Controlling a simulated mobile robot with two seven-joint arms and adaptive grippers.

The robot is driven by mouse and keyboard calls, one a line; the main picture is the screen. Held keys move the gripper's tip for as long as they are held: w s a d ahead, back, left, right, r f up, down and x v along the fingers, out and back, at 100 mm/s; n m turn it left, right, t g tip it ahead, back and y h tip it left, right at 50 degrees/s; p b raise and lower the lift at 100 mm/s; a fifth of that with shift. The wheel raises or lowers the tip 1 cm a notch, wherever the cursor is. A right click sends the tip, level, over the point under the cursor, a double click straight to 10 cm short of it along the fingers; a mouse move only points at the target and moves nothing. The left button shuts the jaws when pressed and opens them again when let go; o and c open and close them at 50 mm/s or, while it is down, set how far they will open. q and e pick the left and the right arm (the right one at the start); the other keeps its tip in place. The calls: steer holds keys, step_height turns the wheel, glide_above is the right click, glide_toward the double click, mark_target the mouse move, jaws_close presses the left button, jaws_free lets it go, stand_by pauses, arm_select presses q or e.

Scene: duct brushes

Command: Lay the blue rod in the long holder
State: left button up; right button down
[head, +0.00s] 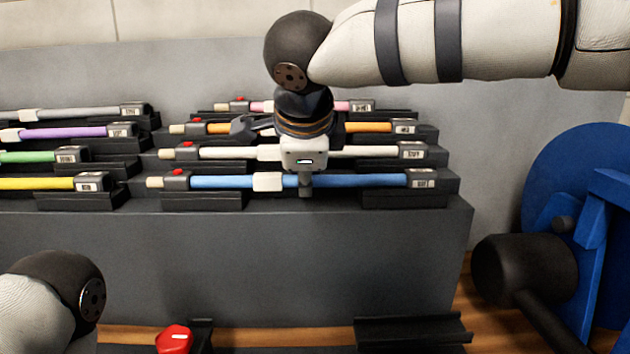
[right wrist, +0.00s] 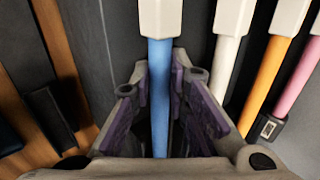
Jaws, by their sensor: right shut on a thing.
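The blue rod (head: 345,181) lies level along the front row of the grey stepped rack, with a white collar (head: 267,181) and a dark labelled end block (head: 422,178). It rests on or just above two black cradles. My right gripper (head: 305,184) comes down from above and is shut on the blue rod, right of the collar. The right wrist view shows the blue rod (right wrist: 160,105) between the fingers (right wrist: 160,125). A black trough (head: 412,331) at the bottom, below the rack, may be part of the long holder. Only my left arm shows at lower left; its gripper is out of view.
White (head: 370,152), orange (head: 368,127) and pink rods lie on higher steps behind. Yellow (head: 38,184), green, purple and grey rods lie at left. A red knob (head: 175,339) sits beside a black bracket at the bottom. A blue structure (head: 585,235) stands at right.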

steer(key=shift+r, duration=3.05)
